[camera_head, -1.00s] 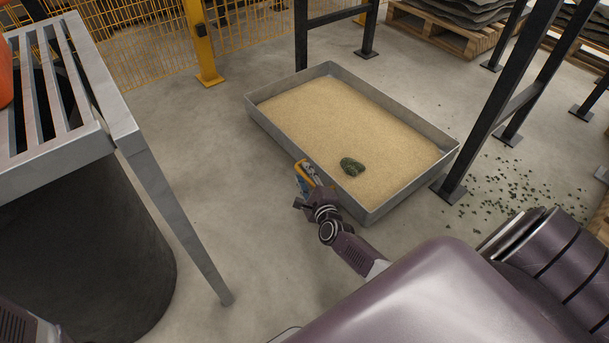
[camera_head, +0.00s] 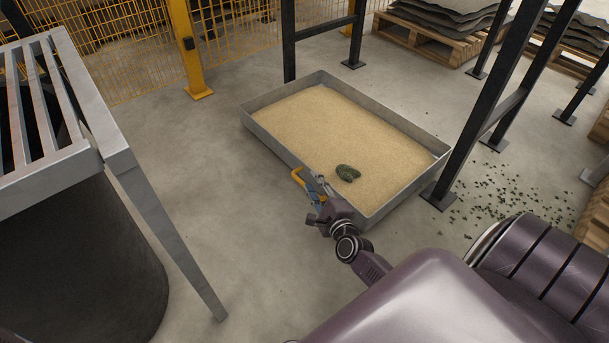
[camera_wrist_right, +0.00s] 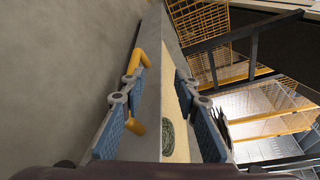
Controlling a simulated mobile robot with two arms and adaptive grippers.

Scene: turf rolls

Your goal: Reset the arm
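My right gripper (camera_head: 318,186) is at the outer left wall of a grey metal tray (camera_head: 400,118), near a yellow bent handle (camera_head: 297,177) on that wall. In the right wrist view its blue-padded fingers (camera_wrist_right: 163,118) stand apart and nothing is clamped between them. The tray wall lies between them in that view, and the left finger overlaps part of the yellow handle (camera_wrist_right: 149,65). Whether they touch is unclear. My left gripper is not in view.
The tray holds sand (camera_head: 330,125) and a dark green clump (camera_head: 347,173). A slatted metal stand (camera_head: 130,170) is at left, over a dark drum (camera_head: 80,260). Black posts (camera_head: 480,120) stand right of the tray. Concrete floor between stand and tray is clear.

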